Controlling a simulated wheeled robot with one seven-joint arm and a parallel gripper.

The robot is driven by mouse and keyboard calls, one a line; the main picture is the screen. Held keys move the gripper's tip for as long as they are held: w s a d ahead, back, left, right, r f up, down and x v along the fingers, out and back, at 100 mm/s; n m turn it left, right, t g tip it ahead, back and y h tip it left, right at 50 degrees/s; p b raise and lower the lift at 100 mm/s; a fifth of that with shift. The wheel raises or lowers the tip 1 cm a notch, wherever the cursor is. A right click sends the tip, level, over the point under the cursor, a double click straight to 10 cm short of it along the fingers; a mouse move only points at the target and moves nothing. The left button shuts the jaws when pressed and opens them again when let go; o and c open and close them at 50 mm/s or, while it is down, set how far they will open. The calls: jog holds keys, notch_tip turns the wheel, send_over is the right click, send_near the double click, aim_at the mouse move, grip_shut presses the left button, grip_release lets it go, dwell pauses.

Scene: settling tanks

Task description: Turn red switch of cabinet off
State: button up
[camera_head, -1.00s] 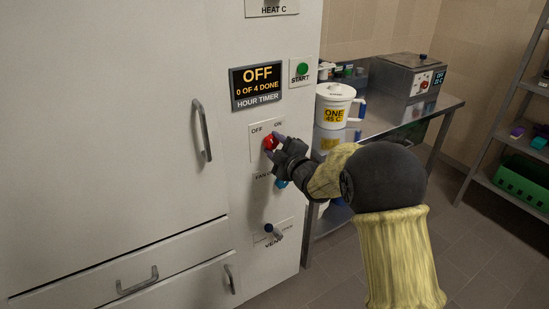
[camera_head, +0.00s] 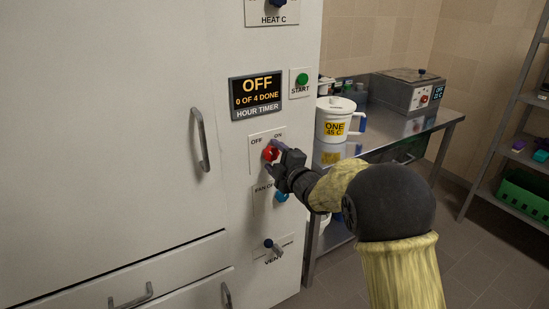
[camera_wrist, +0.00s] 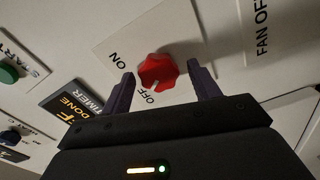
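The red switch (camera_head: 269,153) is a rotary knob on a white plate on the cabinet (camera_head: 215,60), with OFF printed at its left and ON at its right. In the wrist view, the red switch (camera_wrist: 158,72) has a pale pointer mark that faces the OFF label. My gripper (camera_head: 274,157) is at the switch and partly covers it in the head view. In the wrist view, my gripper (camera_wrist: 161,70) has its two dark fingers spread on either side of the knob, with visible gaps. It holds nothing.
The hour timer display (camera_head: 257,96) reads OFF, 0 of 4 done. A green START button (camera_head: 302,79) is above right, a blue fan knob (camera_head: 281,196) and a vent knob (camera_head: 269,244) below. A steel table (camera_head: 410,124) with a white jug (camera_head: 333,119) stands at right.

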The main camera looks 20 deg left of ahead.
dwell(0.3)
jog(key=v, duration=1.7)
jog(key=shift+s, duration=0.2)
jog(key=shift+d, duration=0.1)
